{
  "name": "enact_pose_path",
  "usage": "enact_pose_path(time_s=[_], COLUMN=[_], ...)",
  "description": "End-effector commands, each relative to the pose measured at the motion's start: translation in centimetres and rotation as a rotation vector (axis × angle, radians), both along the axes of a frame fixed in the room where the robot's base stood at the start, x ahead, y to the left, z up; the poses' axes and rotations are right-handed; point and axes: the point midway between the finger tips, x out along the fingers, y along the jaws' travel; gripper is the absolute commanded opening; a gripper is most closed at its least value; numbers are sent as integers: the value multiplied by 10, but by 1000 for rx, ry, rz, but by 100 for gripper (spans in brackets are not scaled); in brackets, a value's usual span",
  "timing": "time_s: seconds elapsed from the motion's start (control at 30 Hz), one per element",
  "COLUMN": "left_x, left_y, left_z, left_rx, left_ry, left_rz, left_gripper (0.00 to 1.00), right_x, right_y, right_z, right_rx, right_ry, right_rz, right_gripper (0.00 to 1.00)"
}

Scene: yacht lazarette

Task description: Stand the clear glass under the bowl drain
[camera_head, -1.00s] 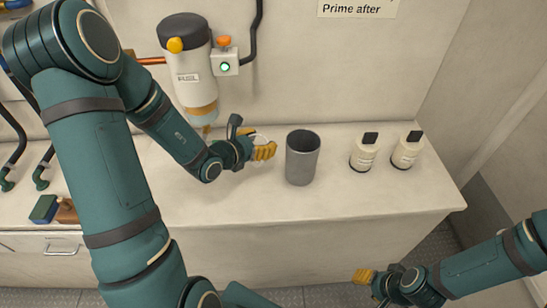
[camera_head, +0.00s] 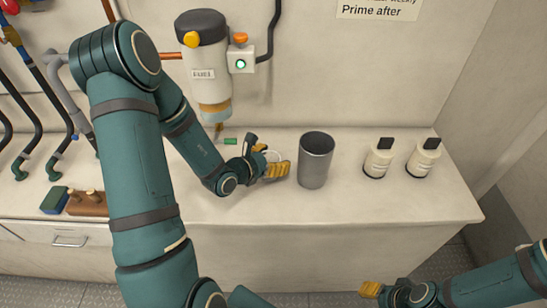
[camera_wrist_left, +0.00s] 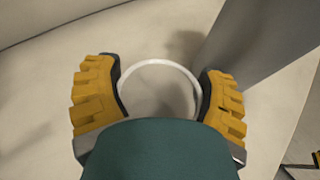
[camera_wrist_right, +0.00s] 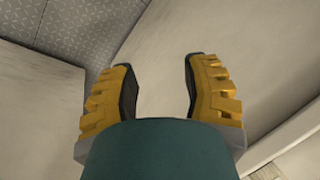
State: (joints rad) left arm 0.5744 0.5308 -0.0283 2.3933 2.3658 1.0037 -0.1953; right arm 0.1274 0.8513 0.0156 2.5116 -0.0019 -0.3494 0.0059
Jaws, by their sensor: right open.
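The clear glass shows as a pale round rim (camera_wrist_left: 160,64) between the fingers of my left gripper (camera_wrist_left: 161,88) in the left wrist view. The fingers are at both sides of the rim; I cannot tell whether they press on it. In the head view, this gripper (camera_head: 268,163) is low over the counter, left of a grey metal cup, with the glass (camera_head: 273,156) partly hidden behind its fingers. The filter's amber bowl (camera_head: 214,110) hangs on the wall behind and to the left, its drain (camera_head: 218,127) pointing down. My right gripper (camera_wrist_right: 160,80) is open and empty.
The grey cup (camera_head: 316,160) stands close to my left gripper. Two white bottles (camera_head: 378,160) (camera_head: 423,160) stand further right on the counter (camera_head: 350,208). A small green piece (camera_head: 230,141) lies near the drain. A blue-green block (camera_head: 55,200) and brown block (camera_head: 87,204) lie left.

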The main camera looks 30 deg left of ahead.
Motion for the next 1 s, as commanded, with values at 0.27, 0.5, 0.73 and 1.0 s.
enact_pose_path(time_s=[0.27, 0.5, 0.73, 1.0], left_x=[0, -7, -49, -87], left_y=[0, 3, 13, 21], left_z=[1, 8, 24, 42], left_rx=[0, 1, 1, -3], left_ry=[0, 1, 1, 4], left_rz=[0, 2, 5, 2], left_gripper=[100, 100, 100, 100], right_x=[0, 0, 2, 11], right_y=[0, 0, 0, -2], right_z=[1, 5, 11, 45], right_rx=[0, 0, -1, -5], right_ry=[0, -1, -5, -25], right_rz=[0, -1, -4, -20], right_gripper=[47, 47, 47, 47])
